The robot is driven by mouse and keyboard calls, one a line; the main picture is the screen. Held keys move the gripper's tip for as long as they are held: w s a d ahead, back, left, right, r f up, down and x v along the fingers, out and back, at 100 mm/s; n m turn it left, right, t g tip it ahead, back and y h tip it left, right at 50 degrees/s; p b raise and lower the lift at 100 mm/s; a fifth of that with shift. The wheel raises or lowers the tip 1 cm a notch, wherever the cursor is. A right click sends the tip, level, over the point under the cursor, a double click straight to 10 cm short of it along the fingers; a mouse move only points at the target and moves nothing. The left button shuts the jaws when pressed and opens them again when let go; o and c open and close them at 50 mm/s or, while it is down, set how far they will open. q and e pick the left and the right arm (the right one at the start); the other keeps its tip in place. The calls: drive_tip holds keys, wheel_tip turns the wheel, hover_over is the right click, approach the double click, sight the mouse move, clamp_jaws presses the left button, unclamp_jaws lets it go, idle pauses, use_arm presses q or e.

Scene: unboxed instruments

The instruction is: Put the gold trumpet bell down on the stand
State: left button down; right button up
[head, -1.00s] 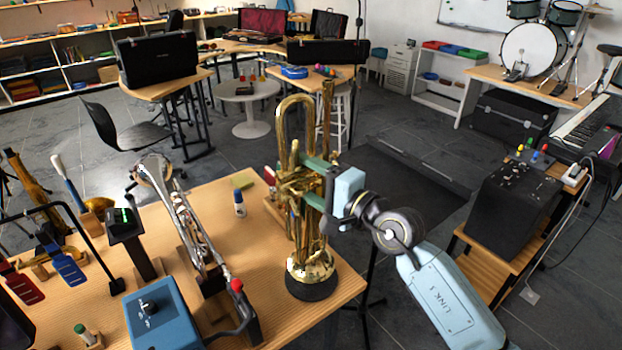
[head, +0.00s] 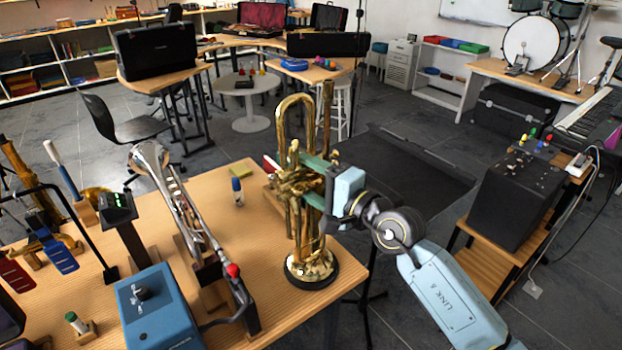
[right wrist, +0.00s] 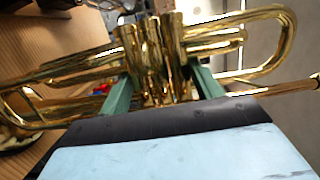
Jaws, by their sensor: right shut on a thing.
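The gold trumpet (head: 303,205) is upright with its bell (head: 312,266) facing down. The bell is over the round black stand (head: 318,284) near the table's right corner. Only the stand's dark rim shows around the bell. The bell looks touching or very close; I cannot tell which. My right gripper (head: 306,182) comes in from the right and is shut on the trumpet's valve section. In the right wrist view, the green fingers (right wrist: 160,82) sit on both sides of the valves, and the trumpet (right wrist: 75,65) spans the picture. My left gripper is not in view.
A silver trumpet (head: 172,190) on a holder and a blue box (head: 157,308) stand left of the gold trumpet. A small bottle (head: 237,192) is behind them on the wooden table (head: 265,225). A black music stand (head: 405,180) is beyond the table, right of the gripper.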

drive_tip(key=shift+f+b, duration=0.2)
drive_tip(key=shift+b, duration=0.2)
idle(0.3)
drive_tip(key=o, duration=1.5)
drive_tip(key=shift+f, duration=0.4)
drive_tip(key=v, duration=1.3)
drive_tip(key=shift+s+d+r+b, duration=0.15)
drive_tip(key=shift+s+r+b, duration=0.1)
drive_tip(key=shift+b, duration=0.1)
drive_tip(key=shift+w, duration=0.1)
